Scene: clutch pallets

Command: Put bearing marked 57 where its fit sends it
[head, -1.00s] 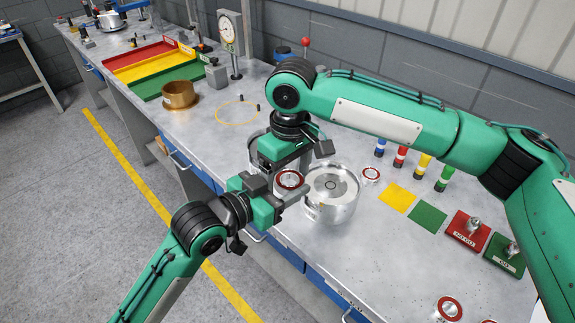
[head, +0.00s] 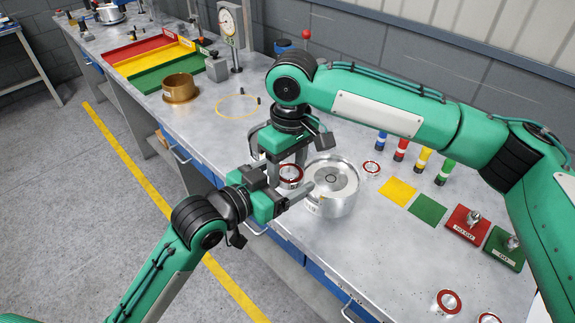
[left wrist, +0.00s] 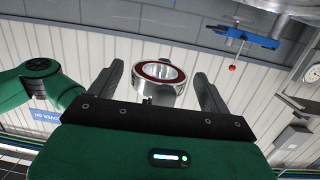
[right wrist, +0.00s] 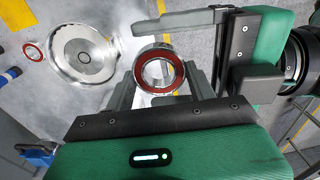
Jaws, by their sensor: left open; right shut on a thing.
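A silver bearing with a red ring (head: 290,174) is held above the table, just left of the round metal housing (head: 334,187). My right gripper (right wrist: 160,88) is shut on it; the bearing (right wrist: 160,72) shows between its fingers in the right wrist view. My left gripper (head: 279,190) is open, close to the bearing on the near side. In the left wrist view the bearing (left wrist: 158,80) appears between the spread left fingers, with gaps on both sides. No number is readable on the bearing.
Other red-ringed bearings lie at the housing's right (head: 371,167) and the front edge (head: 449,301). Yellow (head: 396,192) and green (head: 427,208) squares and red (head: 463,229) and green (head: 497,255) gauge blocks are right. Coloured trays (head: 150,55) and a brass ring (head: 180,90) are back left.

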